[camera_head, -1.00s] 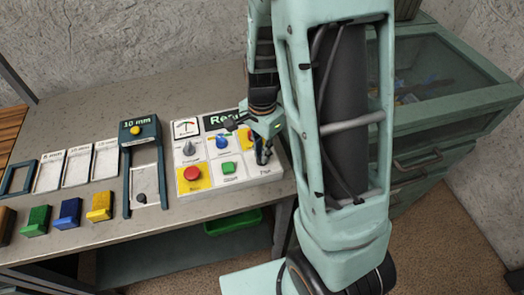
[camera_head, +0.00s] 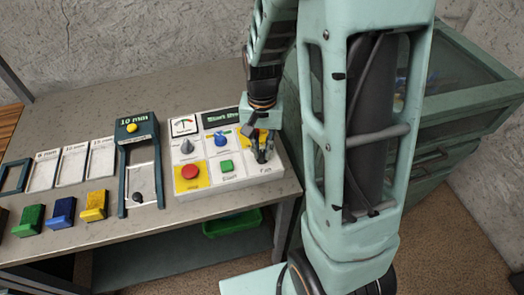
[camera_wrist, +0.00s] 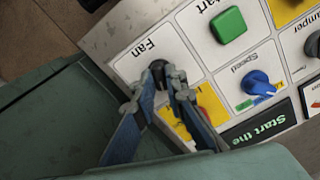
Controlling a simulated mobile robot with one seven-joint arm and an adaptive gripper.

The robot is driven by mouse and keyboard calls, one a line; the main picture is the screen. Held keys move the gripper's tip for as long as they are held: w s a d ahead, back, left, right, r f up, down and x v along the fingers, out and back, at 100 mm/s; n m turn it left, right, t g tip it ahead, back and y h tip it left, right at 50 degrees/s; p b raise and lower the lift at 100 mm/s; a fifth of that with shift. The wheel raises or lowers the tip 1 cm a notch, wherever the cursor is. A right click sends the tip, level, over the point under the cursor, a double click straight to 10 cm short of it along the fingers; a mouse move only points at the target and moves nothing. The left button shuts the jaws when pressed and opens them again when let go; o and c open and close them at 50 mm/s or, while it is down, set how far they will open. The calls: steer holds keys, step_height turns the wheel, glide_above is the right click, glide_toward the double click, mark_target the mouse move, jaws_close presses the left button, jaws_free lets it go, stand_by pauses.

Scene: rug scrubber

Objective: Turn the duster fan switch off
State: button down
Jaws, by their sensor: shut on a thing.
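The white control panel (camera_head: 180,200) lies on the bench. The fan switch, a dark lever in the cell marked "Fan" (camera_wrist: 146,48), shows in the wrist view (camera_wrist: 158,68). My gripper (camera_wrist: 160,78) has its two fingers closed around this switch, from both sides. In the head view my gripper (camera_head: 262,156) is at the panel's right end, over the Fan cell, and its fingers largely hide the switch. I cannot tell clearly which way the lever leans.
Nearby on the panel are a green start button (camera_head: 226,166), a blue speed knob (camera_head: 221,142), a red button (camera_head: 190,171) and a grey knob (camera_head: 187,147). A display (camera_wrist: 256,127) reads "Start the". A green cabinet (camera_head: 465,105) stands at the right.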

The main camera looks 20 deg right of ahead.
mark_target(262, 153)
steer(key=shift+n+b, duration=0.45)
steer(key=shift+n, duration=1.75)
steer(key=c, duration=2)
jaws_free()
steer(key=shift+o, duration=0.2)
steer(key=shift+r, duration=0.1)
step_height(262, 153, up, 12)
